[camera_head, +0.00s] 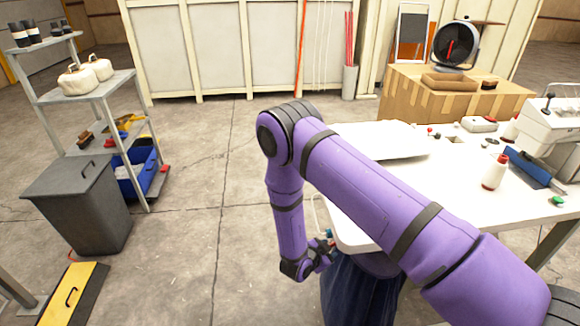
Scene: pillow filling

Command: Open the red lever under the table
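The white table (465,190) fills the right side, with its near left corner beside my gripper. My purple arm reaches over the table and bends down past its left edge. My gripper (325,250) is small in view, just below the table top at that corner. Small teal and red bits show near its tip, too small to identify. I cannot tell whether it is open or shut, or touching anything. I cannot clearly make out the red lever; most of the space under the table is hidden by the table top and my arm.
A dark blue cloth-like thing (360,295) hangs below the table's corner. A sewing machine (560,125) and a red-capped bottle (495,172) stand on the table. A grey bin (80,205) and a shelf (95,95) stand at left. The concrete floor between is clear.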

